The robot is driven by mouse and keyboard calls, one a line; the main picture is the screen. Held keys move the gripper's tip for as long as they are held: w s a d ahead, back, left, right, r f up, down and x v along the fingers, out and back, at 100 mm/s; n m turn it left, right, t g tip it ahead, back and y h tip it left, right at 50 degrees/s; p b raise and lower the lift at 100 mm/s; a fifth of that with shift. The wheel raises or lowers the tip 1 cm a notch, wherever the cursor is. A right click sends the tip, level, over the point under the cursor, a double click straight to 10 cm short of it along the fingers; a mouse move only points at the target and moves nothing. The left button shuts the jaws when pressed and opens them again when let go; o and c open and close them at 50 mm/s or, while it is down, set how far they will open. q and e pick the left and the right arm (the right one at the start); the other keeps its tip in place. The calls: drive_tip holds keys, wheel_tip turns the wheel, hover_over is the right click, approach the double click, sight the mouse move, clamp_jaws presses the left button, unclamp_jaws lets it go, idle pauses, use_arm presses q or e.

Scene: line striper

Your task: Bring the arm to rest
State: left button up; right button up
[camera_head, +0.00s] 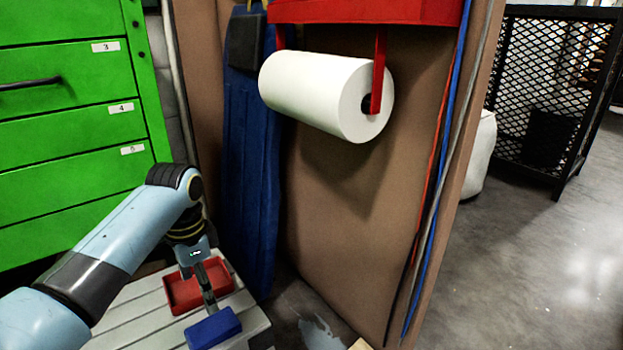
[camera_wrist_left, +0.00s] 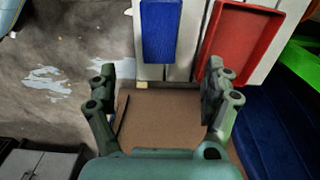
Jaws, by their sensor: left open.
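My left arm comes in from the left in the head view, bent at the elbow with the forearm hanging down. Its gripper (camera_head: 208,298) is over a pale slatted surface (camera_head: 128,318), near a blue block (camera_head: 214,328) and a red tray (camera_head: 183,294). In the left wrist view the gripper (camera_wrist_left: 163,85) has its fingers wide apart with nothing between them. The blue block (camera_wrist_left: 163,30) and the red tray (camera_wrist_left: 243,42) lie ahead of the fingertips there. My right gripper is in neither view.
A green drawer cabinet (camera_head: 70,130) stands at the left. A brown panel (camera_head: 345,220) carries a paper roll (camera_head: 310,90) under a red holder (camera_head: 410,10); blue cloth (camera_head: 250,170) hangs beside it. A black mesh cage (camera_head: 545,90) stands far right. The floor (camera_head: 530,270) at right is clear.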

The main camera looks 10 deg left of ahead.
use_arm(q)
drive_tip(key=s+f+n+p, duration=0.2)
drive_tip(key=s+f+p, duration=0.2)
drive_tip(key=s, duration=1.2)
drive_tip(key=s+f+n+p, duration=0.3)
drive_tip(key=s+f, duration=0.5)
drive_tip(key=s, duration=0.9)
drive_tip(key=s+f+n+y+p, duration=0.1)
drive_tip(key=s+f+p, duration=0.5)
drive_tip(key=s, duration=1)
drive_tip(key=shift+s+a+f+n, duration=0.2)
drive_tip(key=shift+s+f+n, duration=0.25)
drive_tip(key=shift+n, duration=0.35)
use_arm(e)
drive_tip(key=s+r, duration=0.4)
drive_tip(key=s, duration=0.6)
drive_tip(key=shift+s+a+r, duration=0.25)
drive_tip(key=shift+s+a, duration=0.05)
